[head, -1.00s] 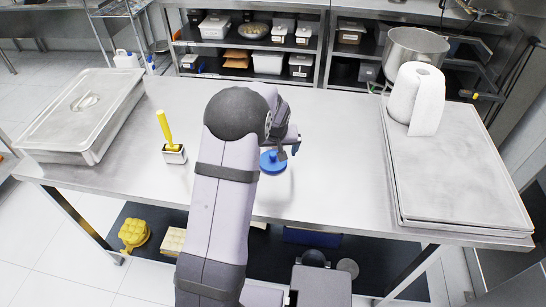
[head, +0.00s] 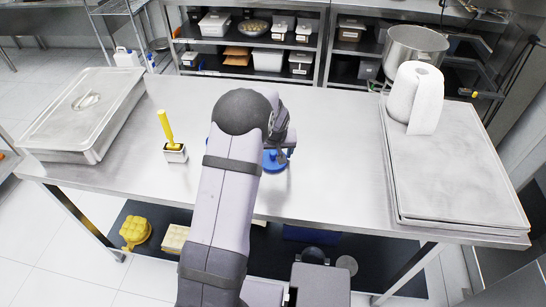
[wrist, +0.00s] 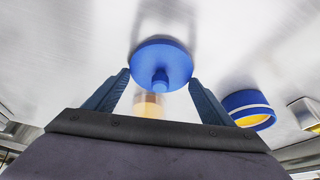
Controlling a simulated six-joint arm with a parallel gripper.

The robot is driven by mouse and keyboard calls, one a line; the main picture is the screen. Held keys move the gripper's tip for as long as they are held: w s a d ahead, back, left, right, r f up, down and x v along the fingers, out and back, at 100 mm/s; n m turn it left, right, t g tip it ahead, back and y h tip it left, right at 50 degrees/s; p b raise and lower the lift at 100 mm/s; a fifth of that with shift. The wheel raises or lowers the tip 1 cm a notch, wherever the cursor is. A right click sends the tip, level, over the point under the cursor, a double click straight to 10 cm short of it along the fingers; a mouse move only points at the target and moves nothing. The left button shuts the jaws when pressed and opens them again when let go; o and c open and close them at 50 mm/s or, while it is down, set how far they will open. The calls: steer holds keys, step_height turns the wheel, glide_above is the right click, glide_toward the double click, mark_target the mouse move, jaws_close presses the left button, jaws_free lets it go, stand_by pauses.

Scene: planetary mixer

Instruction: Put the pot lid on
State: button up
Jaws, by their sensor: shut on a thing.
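The blue round pot lid (wrist: 160,58) has a small knob facing the wrist camera. It sits between the two fingertips of my gripper (wrist: 159,78), which is shut on it. How high it is above the table I cannot tell. In the head view the lid (head: 276,160) shows just right of my arm, under my gripper (head: 284,150). A blue pot (wrist: 247,110) with a yellow inside stands apart from the lid, at the right in the wrist view. In the head view my arm hides nearly all of it; only a blue sliver shows at the left.
A yellow-handled tool in a small holder (head: 175,152) stands left of my arm. A lidded steel pan (head: 65,140) is at the table's left. Flat trays (head: 455,180) and a paper roll (head: 412,95) are at the right. The table between is clear.

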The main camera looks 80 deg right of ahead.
mark_target(272, 152)
step_height(272, 152, up, 10)
steer(key=b, duration=0.3)
steer(key=shift+f, duration=0.1)
steer(key=shift+w+r, duration=0.2)
steer(key=shift+r, duration=0.05)
steer(key=w+a+f+n+t+p, duration=0.15)
steer(key=w+n+p, duration=0.45)
steer(key=w, duration=1.6)
steer(key=shift+s+d+r+m+g+p, duration=0.2)
steer(key=shift+s+d+r+m+g, duration=0.3)
steer(key=shift+m, duration=1.2)
steer(key=shift+s+d+r+m+g+p, duration=0.15)
steer(key=shift+s+d+r+m+g, duration=0.35)
steer(key=shift+m, duration=1.2)
steer(key=shift+s+d+r+m+g+p, duration=0.2)
steer(key=shift+s+d+r+m+g, duration=0.3)
steer(key=shift+m, duration=1.2)
steer(key=shift+w+d+f, duration=0.1)
steer(key=shift+d+f, duration=0.05)
steer(key=shift+f, duration=0.1)
steer(key=shift+f+b, duration=2.05)
steer(key=shift+f, duration=0.4)
